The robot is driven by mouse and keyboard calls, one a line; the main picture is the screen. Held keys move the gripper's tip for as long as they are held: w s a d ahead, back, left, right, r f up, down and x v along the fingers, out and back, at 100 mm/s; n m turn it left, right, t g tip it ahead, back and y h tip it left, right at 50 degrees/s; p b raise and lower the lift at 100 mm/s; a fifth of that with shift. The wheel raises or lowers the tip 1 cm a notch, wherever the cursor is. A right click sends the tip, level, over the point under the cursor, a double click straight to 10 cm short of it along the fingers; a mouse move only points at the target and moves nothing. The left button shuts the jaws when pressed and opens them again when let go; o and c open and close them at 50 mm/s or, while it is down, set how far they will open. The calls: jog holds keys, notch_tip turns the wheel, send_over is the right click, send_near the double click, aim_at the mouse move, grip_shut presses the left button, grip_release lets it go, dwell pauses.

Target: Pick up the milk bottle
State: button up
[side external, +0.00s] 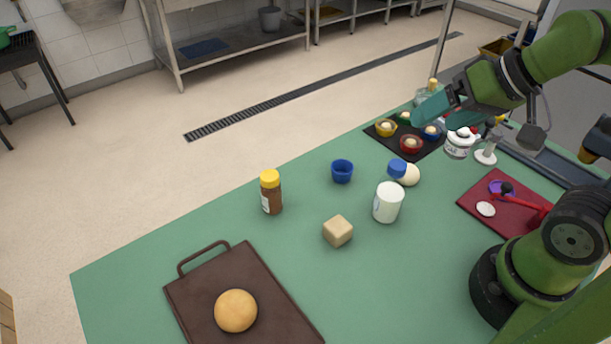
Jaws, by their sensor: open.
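The milk bottle (388,204) appears as a white cylinder with a blue cap (397,168) above it, standing upright on the green table right of centre. The part between the white body and the cap is hard to make out and looks clear. My gripper (432,106) has teal fingers and is open. It is apart from the bottle, up and to the right of it in the picture, in front of a clear bottle with a yellow cap (432,84).
A white egg-like ball (411,175) shows beside the blue cap. A blue cup (342,171), a beige cube (338,231) and a brown jar (271,195) stand to the left. A dark tray (403,147) holds several coloured bowls. A brown board (200,298) carries a bun (236,311).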

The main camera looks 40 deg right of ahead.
jog(key=n+g+h, duration=0.2)
jog(key=n+g, duration=0.1)
jog(key=g, duration=0.4)
send_near(397, 164)
notch_tip(397, 164, down, 12)
jog(key=shift+w+f, duration=0.1)
jog(key=shift+f, duration=0.05)
grip_shut()
dwell(0.9)
